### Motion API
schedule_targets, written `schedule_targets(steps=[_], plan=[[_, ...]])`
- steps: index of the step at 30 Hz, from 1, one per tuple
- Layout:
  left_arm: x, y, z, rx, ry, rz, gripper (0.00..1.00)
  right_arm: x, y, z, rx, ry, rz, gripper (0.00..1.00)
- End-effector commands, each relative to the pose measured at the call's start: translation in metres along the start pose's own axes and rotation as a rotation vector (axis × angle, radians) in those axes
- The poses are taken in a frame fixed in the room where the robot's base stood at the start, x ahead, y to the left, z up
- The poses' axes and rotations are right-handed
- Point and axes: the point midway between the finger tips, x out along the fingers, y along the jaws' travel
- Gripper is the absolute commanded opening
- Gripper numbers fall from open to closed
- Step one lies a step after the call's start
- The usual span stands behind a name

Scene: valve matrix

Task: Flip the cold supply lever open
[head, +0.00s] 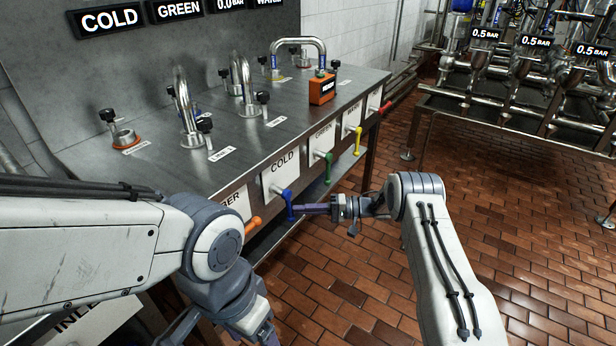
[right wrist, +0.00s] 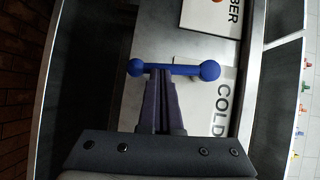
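The blue cold lever (head: 287,203) hangs from the front panel below the plate marked COLD (head: 281,170). In the right wrist view the blue lever (right wrist: 178,69) lies across the picture, with a large ball at its right end and a smaller one at its left. My right gripper (head: 306,209) points left at the lever; its fingertips (right wrist: 158,72) are together and at the bar, touching or nearly touching it. The fingers do not appear to be around the bar. My left arm crosses the lower left; its gripper's fingers are not visible.
An orange lever (head: 253,223) is left of the blue one; a green lever (head: 327,165), a yellow lever (head: 357,139) and a red lever (head: 385,108) are to the right. The steel bench (head: 240,140) carries pipes and an orange box (head: 322,89). Brick floor (head: 500,210) is clear at right.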

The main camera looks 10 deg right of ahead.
Motion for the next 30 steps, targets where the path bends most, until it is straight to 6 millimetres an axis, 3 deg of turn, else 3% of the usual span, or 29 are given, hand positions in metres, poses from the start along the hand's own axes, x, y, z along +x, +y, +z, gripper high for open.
schedule_targets(steps=[7, 13, 18, 19, 24, 30], plan=[[0.001, 0.0, 0.0, 0.0, 0.0, 0.0, 0.77, 0.006, -0.002, -0.003, -0.01, 0.003, -0.001, 0.0], [0.018, -0.001, 0.001, 0.0, 0.0, 0.0, 0.77, -0.007, 0.002, -0.011, -0.013, 0.005, 0.0, 0.0], [0.042, -0.003, 0.002, 0.0, -0.001, 0.0, 0.77, -0.038, 0.002, -0.025, -0.012, 0.012, 0.001, 0.0], [0.034, -0.003, 0.002, 0.0, -0.001, 0.0, 0.77, -0.049, -0.003, -0.024, -0.008, 0.014, 0.001, 0.0], [0.032, -0.002, 0.002, 0.0, 0.0, 0.0, 0.77, -0.088, -0.004, -0.022, -0.005, 0.01, 0.0, 0.0], [0.034, -0.003, 0.002, 0.0, 0.0, 0.0, 0.77, -0.119, -0.004, -0.022, -0.003, 0.005, -0.001, 0.0]])
